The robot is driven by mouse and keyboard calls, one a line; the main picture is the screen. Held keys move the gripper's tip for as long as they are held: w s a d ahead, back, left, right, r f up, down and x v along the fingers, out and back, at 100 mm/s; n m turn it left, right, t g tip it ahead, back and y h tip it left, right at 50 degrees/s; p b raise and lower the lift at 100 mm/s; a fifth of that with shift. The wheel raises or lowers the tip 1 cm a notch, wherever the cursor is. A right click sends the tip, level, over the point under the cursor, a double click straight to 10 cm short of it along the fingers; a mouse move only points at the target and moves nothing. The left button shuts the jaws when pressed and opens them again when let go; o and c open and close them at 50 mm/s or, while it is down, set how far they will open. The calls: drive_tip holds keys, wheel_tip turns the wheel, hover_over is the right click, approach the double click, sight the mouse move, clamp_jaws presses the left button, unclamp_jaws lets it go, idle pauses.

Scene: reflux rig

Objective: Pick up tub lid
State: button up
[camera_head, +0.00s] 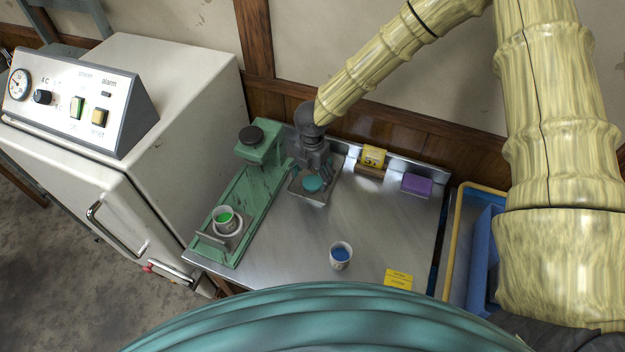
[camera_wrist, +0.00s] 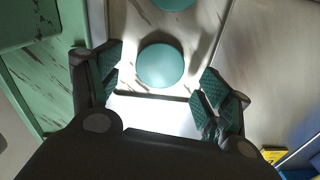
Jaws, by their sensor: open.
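The tub lid (camera_head: 313,183) looks like a small round teal disc in a shallow metal tray (camera_head: 316,199) at the back of the steel bench. In the wrist view the teal disc (camera_wrist: 160,65) shows between and just beyond my fingertips. My gripper (camera_head: 313,170) is above the tray, pointing down, with its fingers partly in front of the tray's back. In the wrist view my gripper (camera_wrist: 161,82) is open and empty, with a textured finger on each side. A second teal round shape (camera_wrist: 173,3) is cut off at the top edge; I cannot tell what it is.
A green stand (camera_head: 250,190) with a green-filled cup (camera_head: 224,217) is close on the left. A blue-filled cup (camera_head: 340,255) stands in front. A yellow box (camera_head: 373,157) and a purple block (camera_head: 417,185) are right of the tray. The middle bench is clear.

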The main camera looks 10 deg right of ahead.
drive_tip(key=shift+w+f, duration=0.15)
drive_tip(key=shift+f, duration=0.7)
drive_tip(key=shift+s, duration=0.2)
drive_tip(key=shift+f, duration=0.1)
drive_tip(key=shift+w, duration=0.1)
drive_tip(key=c, duration=0.8)
